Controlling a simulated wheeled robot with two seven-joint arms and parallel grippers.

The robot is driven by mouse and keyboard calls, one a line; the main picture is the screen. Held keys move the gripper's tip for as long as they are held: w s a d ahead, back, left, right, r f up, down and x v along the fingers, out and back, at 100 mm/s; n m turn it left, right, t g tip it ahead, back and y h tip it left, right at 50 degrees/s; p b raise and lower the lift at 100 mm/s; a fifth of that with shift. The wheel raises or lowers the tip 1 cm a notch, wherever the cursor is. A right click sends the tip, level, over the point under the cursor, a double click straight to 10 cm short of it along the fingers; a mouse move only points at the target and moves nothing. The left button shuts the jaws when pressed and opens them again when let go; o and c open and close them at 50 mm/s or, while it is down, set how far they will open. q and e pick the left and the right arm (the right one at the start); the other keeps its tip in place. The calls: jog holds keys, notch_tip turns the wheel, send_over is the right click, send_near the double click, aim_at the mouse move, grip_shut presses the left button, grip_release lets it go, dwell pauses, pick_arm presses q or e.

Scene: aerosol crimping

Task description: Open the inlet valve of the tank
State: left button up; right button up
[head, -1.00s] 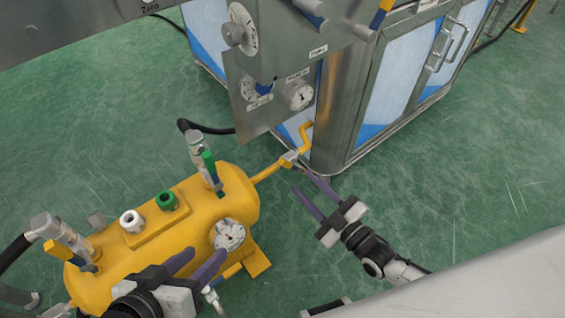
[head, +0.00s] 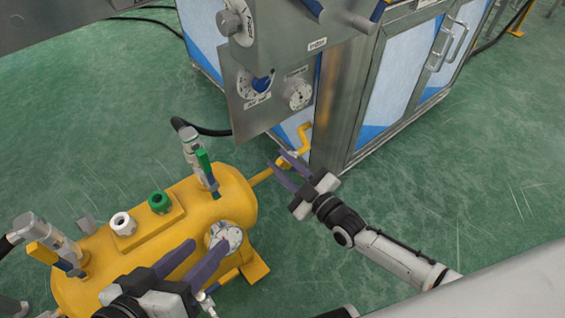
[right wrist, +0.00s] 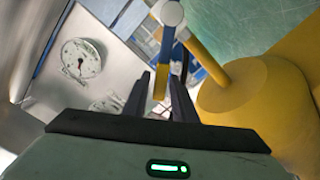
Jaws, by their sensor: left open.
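The yellow tank (head: 215,195) lies at lower left in the head view and fills the right of the right wrist view (right wrist: 245,100). A yellow pipe (head: 264,175) runs from it to a small silver valve fitting, with a round end (right wrist: 172,13) in the right wrist view. A blue and yellow lever (right wrist: 164,68) extends from the fitting, seen between my right fingers. My right gripper (head: 281,167) is open beside the pipe; contact cannot be told. My left gripper (head: 192,263) is open before the tank, partly covering its gauge (head: 232,238).
A green-handled valve (head: 204,165) and a yellow-handled valve (head: 42,253) stand on the tank. The steel machine with dials (head: 298,94) and its cabinet (head: 395,90) stand close behind the right gripper. Green floor (head: 480,190) is clear at right.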

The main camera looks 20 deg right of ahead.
grip_shut()
pick_arm(q)
jog(key=shift+r, duration=0.1)
pick_arm(e)
jog(key=shift+s+a+f+n, duration=0.1)
jog(key=shift+a+f+n, duration=0.15)
jog(key=shift+n, duration=0.15)
pick_arm(q)
jog(key=shift+f, duration=0.2)
pick_arm(e)
jog(key=f+n, duration=0.1)
jog(key=a+f+n, duration=0.1)
jog(key=n, duration=0.1)
jog(key=s+a+f+n, duration=0.1)
jog(key=n, duration=0.1)
jog(key=shift+o, duration=1.5)
grip_release()
